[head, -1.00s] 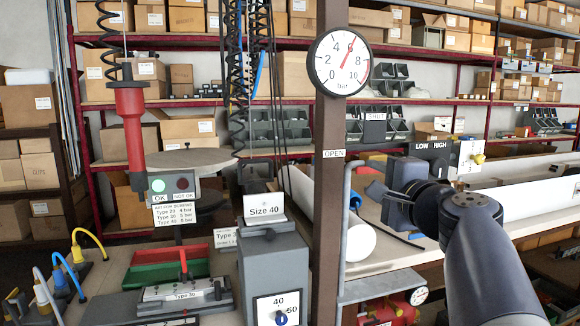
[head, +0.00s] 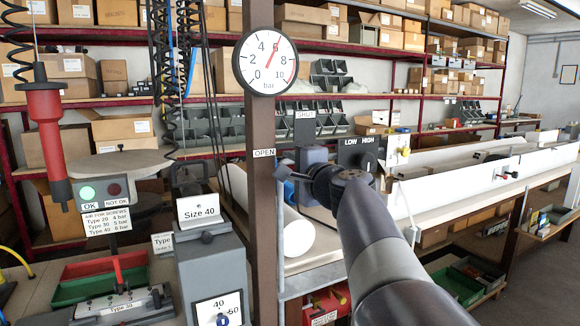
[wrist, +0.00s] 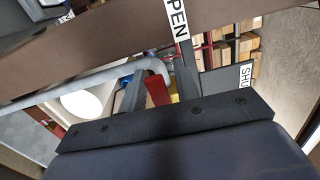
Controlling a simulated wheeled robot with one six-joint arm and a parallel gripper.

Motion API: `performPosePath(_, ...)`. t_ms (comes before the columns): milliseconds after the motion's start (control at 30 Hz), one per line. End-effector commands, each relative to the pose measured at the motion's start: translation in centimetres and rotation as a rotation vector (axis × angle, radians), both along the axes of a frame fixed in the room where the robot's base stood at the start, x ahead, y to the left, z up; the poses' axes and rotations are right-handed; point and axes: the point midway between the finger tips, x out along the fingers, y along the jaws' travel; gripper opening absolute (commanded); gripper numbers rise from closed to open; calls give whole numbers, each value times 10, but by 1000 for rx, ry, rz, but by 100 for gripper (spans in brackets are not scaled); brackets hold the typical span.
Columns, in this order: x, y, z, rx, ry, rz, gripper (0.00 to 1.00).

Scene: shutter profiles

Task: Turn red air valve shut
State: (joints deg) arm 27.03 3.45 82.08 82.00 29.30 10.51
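The red valve handle (wrist: 157,90) shows in the wrist view, beside the grey pipe and below the OPEN label (wrist: 177,18). My gripper (wrist: 159,91) is open, with one dark finger on each side of the handle in the picture. Whether the fingers touch it I cannot tell. In the head view my gripper (head: 287,174) is just right of the brown post (head: 263,205), and the handle is hidden there. The OPEN label also shows on the post (head: 264,153). The SHUT label (head: 305,115) is on a grey plate to the right.
A pressure gauge (head: 266,61) on the post reads about 6 bar. A grey Size 40 box (head: 210,265) stands left of the post. A white roll (head: 298,235) lies behind it. A LOW/HIGH switch box (head: 361,153) is behind my arm.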

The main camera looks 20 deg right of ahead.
Motion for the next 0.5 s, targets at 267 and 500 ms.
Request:
performPosePath(267, 0, 0, 0, 0, 0, 0, 7)
performPosePath(500, 0, 0, 0, 0, 0, 0, 0)
